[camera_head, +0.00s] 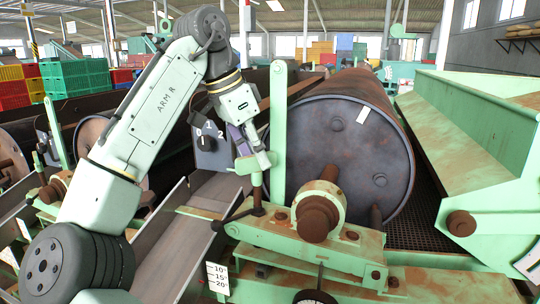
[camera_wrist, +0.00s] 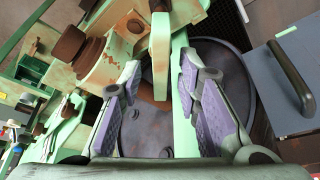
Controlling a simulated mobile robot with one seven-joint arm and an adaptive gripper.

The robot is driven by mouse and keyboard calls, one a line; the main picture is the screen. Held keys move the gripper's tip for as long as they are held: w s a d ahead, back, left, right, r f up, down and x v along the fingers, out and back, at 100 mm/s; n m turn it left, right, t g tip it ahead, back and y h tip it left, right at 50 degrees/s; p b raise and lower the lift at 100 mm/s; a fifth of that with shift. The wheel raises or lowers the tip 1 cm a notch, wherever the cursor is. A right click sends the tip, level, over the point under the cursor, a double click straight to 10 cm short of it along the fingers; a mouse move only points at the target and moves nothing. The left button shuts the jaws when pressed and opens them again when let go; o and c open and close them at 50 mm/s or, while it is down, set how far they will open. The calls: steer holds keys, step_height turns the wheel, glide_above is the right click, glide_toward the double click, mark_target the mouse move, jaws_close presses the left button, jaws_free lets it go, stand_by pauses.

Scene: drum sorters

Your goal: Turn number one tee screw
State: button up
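The rusty drum (camera_head: 345,160) is right behind the post. A brown shaft end (camera_head: 320,215) sticks out near the tee screw. A panel marked 0, 1, 2 (camera_head: 208,145) and a metal chute (camera_head: 180,235) are to the left. A green hopper (camera_head: 475,150) is at the right.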

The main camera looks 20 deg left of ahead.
steer(key=shift+f, duration=0.35)
jaws_close()
stand_by(0.3)
